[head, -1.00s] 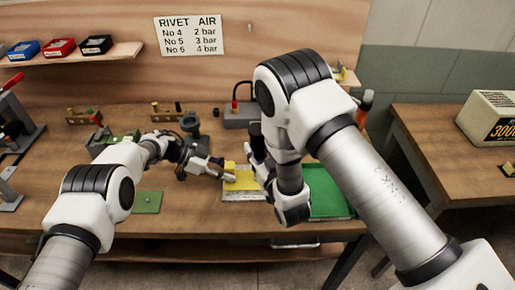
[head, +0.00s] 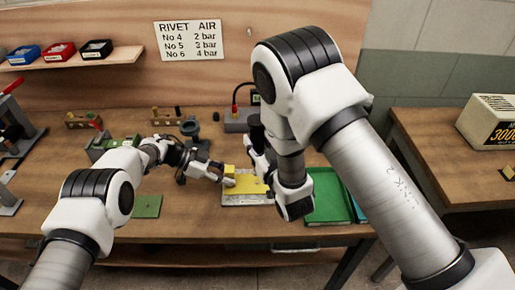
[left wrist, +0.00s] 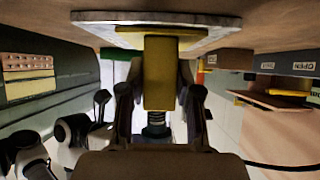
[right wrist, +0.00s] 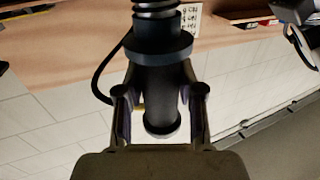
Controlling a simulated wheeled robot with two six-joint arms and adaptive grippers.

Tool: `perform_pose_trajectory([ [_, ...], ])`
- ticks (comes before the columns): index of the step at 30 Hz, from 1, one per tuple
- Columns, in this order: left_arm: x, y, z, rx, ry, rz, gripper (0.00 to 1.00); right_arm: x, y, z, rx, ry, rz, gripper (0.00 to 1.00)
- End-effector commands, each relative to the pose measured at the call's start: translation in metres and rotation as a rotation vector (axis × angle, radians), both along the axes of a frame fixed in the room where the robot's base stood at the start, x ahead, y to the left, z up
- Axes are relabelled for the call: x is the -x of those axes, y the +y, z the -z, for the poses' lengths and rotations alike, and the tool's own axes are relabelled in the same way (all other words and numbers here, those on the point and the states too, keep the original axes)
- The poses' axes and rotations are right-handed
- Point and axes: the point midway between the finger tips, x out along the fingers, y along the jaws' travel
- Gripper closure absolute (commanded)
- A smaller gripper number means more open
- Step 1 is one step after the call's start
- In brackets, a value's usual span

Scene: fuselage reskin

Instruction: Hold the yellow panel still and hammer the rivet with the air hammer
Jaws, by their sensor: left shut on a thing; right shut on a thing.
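The yellow panel (head: 252,186) lies on a pale metal plate (head: 236,200) near the front of the bench. My left gripper (head: 226,177) is at the panel's left side, shut on a yellow block (left wrist: 159,75) that stands on the panel. My right gripper (head: 260,165) is shut on the dark air hammer (head: 256,132), just right of and behind the block. The hammer's body and collar (right wrist: 160,45) show in the right wrist view, with its coil spring at the top edge. The rivet and the hammer's tip cannot be made out.
A green tray (head: 328,200) lies right of the plate, and a green mat (head: 147,206) lies left. A grey box (head: 238,118) with a red hose fitting stands behind. A hose (right wrist: 101,75) runs from the hammer. A second bench (head: 450,150) stands at the right.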

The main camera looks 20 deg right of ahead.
Motion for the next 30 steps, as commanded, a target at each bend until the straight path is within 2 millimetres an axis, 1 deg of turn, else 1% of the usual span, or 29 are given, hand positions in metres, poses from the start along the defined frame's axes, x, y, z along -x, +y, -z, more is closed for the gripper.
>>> perform_pose_trajectory([
  [1, 0.0, 0.0, 0.0, 0.0, 0.0, 0.0, 0.92, -0.001, 0.0, -0.008, -0.001, -0.008, 0.0, 1.0],
  [4, 0.0, 0.0, 0.0, -0.001, 0.0, 0.001, 0.92, -0.001, 0.0, -0.016, -0.001, -0.008, 0.0, 1.0],
  [11, 0.0, 0.0, 0.001, -0.001, 0.001, 0.0, 0.92, -0.001, 0.0, -0.018, -0.001, -0.007, 0.0, 1.0],
  [12, 0.0, 0.0, 0.001, -0.001, 0.001, 0.0, 0.64, -0.001, 0.0, -0.018, -0.001, -0.007, 0.0, 1.0],
  [14, 0.0, 0.0, 0.001, -0.001, 0.001, 0.0, 0.42, -0.001, 0.0, -0.018, -0.001, -0.007, 0.0, 1.0],
  [15, 0.0, 0.0, 0.001, -0.001, 0.001, 0.0, 0.38, -0.001, 0.0, -0.018, -0.001, -0.007, 0.0, 1.0],
  [25, 0.0, 0.002, -0.001, -0.001, 0.001, -0.001, 0.38, -0.001, 0.0, -0.018, -0.001, -0.008, 0.0, 1.0],
  [28, -0.003, 0.01, -0.006, -0.002, 0.0, -0.001, 0.38, -0.001, 0.0, -0.018, -0.001, -0.008, 0.0, 1.0],
  [30, -0.007, 0.019, -0.012, -0.002, 0.0, -0.003, 0.38, -0.001, 0.0, -0.018, -0.001, -0.008, 0.0, 1.0],
])
